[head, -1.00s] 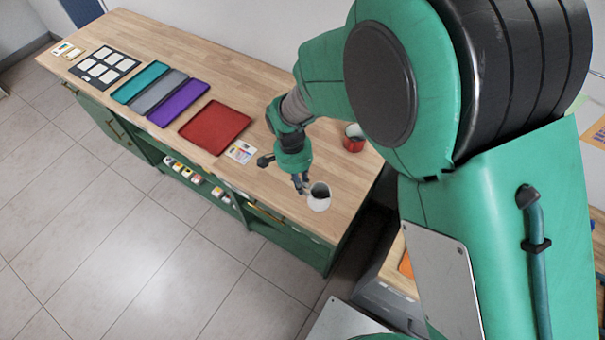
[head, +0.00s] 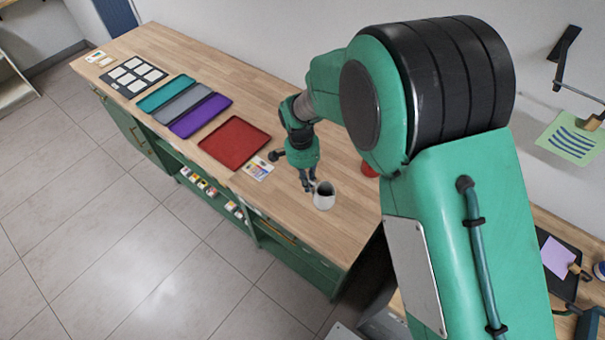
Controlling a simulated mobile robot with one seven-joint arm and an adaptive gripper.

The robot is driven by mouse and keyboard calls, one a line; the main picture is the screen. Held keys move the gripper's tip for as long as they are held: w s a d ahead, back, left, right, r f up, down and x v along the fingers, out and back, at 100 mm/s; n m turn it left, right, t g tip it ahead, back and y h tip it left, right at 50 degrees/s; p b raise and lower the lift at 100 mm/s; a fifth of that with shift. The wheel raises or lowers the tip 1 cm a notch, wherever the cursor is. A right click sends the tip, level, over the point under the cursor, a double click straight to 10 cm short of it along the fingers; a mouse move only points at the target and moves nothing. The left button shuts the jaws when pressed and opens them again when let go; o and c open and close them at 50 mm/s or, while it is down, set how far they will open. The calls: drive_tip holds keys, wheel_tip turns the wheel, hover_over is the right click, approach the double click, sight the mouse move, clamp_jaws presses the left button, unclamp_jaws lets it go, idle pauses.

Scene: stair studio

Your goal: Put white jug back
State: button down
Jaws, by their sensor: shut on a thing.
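The white jug (head: 324,200) is upright at the near right end of the wooden counter (head: 290,205), with a dark inside. My gripper (head: 308,184) is at the jug's left side, shut on it, apparently at the handle. From this view I cannot tell whether the jug touches the counter or hangs just above it. The gripper's fingertips are small and partly merge with the jug's edge.
A red tray (head: 234,142) lies left of my gripper, with cards (head: 258,168) beside it. Purple (head: 200,115), grey and teal trays lie farther along. A red container (head: 369,169) is partly hidden behind my arm. Bare counter surrounds the jug.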

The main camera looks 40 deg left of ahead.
drive_tip(key=w+a, duration=0.4)
drive_tip(key=a, duration=0.1)
drive_tip(key=shift+w+f, duration=0.15)
drive_tip(key=shift+f, duration=0.15)
drive_tip(key=shift+a, duration=0.1)
drive_tip(key=shift+f+b, duration=0.45)
drive_tip(key=shift+f, duration=1.3)
drive_tip(key=shift+f, duration=0.2)
drive_tip(key=c, duration=1.8)
unclamp_jaws()
drive_tip(key=shift+r, duration=0.2)
wheel_tip(320, 180, up, 12)
drive_tip(key=a+p, duration=0.1)
drive_tip(key=shift+a, duration=0.3)
